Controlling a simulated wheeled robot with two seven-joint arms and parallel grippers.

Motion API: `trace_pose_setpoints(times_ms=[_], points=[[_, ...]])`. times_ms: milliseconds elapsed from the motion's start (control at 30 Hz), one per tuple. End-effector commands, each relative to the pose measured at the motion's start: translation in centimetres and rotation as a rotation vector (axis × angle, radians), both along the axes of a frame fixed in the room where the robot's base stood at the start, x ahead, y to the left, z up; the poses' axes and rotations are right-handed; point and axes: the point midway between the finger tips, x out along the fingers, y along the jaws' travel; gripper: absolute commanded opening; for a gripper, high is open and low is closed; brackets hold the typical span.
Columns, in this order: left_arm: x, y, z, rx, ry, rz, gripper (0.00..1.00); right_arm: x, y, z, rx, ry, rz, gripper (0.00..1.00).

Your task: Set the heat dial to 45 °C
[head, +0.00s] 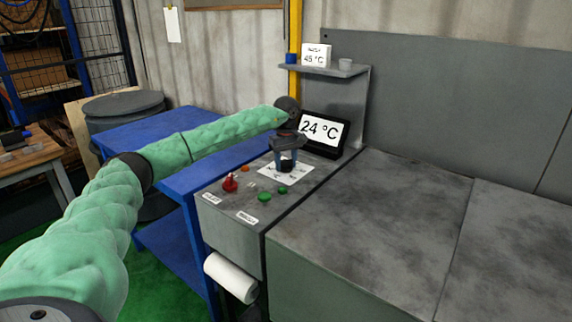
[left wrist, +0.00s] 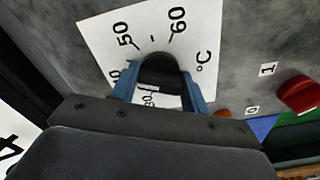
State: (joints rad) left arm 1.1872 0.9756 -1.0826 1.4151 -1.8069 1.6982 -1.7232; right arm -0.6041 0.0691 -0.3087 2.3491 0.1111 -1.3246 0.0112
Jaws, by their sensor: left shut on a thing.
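The heat dial is a dark knob (left wrist: 160,72) on a white scale plate (left wrist: 98,38) marked 50, 60 and °C in the left wrist view. My left gripper (head: 287,163) points down over the control panel and is shut on the knob, with its blue fingers (left wrist: 160,90) on either side. The gripper body hides part of the scale, and I cannot read where the knob points. A black display (head: 323,130) behind the panel reads 24 °C. A white card (head: 316,55) on the shelf reads 45 °C. My right gripper is not in view.
A red knob (head: 230,183), green buttons (head: 265,197) and an orange button (head: 245,169) sit on the panel near the dial. A grey shelf (head: 335,69) stands above the display. A blue table (head: 150,132) is to the left; the grey machine top (head: 370,215) at right is clear.

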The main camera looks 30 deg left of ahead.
Motion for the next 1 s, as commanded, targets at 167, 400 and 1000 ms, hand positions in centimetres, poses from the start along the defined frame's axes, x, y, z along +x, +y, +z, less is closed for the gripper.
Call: trace_pose_setpoints(times_ms=[167,400,1000], points=[[0.0,0.1,0.1,0.001,-0.003,-0.051,0.23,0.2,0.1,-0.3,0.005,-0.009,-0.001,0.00],[0.1,0.1,0.2,0.001,-0.003,-0.076,0.23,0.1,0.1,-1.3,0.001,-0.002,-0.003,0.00],[0.0,0.1,0.1,0.000,-0.001,-0.077,0.65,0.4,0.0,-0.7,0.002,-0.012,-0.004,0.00]])
